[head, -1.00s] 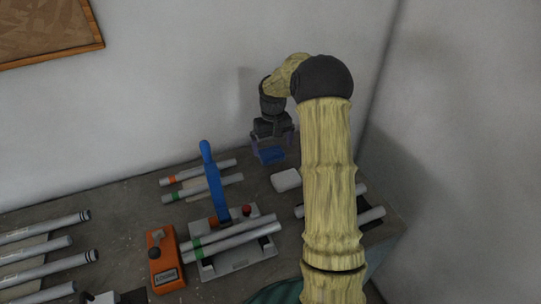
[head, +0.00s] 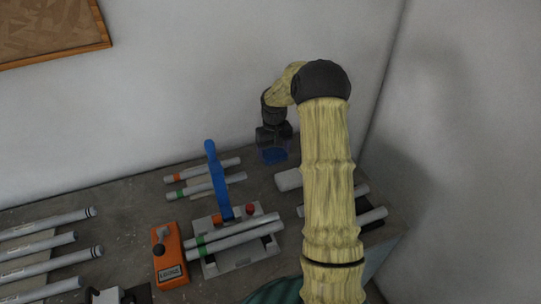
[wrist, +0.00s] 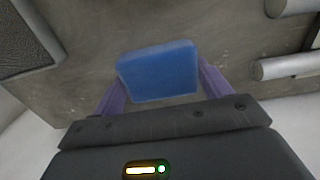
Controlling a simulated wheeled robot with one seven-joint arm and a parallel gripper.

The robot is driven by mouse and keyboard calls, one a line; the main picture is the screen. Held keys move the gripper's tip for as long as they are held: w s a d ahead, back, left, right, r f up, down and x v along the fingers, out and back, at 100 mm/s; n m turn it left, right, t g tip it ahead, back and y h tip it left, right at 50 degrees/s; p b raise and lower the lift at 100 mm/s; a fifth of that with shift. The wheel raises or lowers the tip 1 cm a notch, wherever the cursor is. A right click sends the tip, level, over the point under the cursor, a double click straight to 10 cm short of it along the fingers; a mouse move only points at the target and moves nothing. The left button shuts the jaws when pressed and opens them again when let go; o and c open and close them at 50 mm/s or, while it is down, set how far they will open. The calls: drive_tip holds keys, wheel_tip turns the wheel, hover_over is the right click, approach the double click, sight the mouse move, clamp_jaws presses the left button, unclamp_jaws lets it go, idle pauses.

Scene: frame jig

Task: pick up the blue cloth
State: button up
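The blue cloth (head: 274,156) is a small folded block below my gripper at the back of the table, near the wall. In the wrist view the cloth (wrist: 158,72) lies between the two purple fingers of my gripper (wrist: 163,72). The fingers are spread wide, one at each side of the cloth, their tips close to its edges. I cannot tell whether they touch it. In the head view my gripper (head: 274,152) points down over the cloth, and the fingers are hard to make out.
Several grey tubes, a jig with a blue lever (head: 218,178) and an orange box (head: 169,256) stand to the left and front. The wall is close behind.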

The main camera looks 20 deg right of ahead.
sight(275, 151)
drive_tip(key=shift+s+d, duration=0.15)
drive_tip(key=shift+d, duration=0.35)
drive_tip(key=shift+c, duration=0.7)
drive_tip(key=shift+a+r, duration=0.1)
drive_tip(key=shift+r, duration=0.2)
drive_tip(key=r, duration=0.6)
drive_tip(key=r+b, duration=0.1)
drive_tip(key=r, duration=0.2)
drive_tip(key=shift+w+a, duration=0.15)
drive_tip(key=shift+w, duration=0.15)
drive_tip(key=shift+a+r, duration=0.2)
drive_tip(key=shift+a, duration=0.1)
drive_tip(key=shift+s+d, duration=0.25)
drive_tip(key=shift+d, duration=0.3)
drive_tip(key=o, duration=0.3)
drive_tip(key=shift+a, duration=0.2)
drive_tip(key=shift+c, duration=1)
drive_tip(key=shift+w+a, duration=0.1)
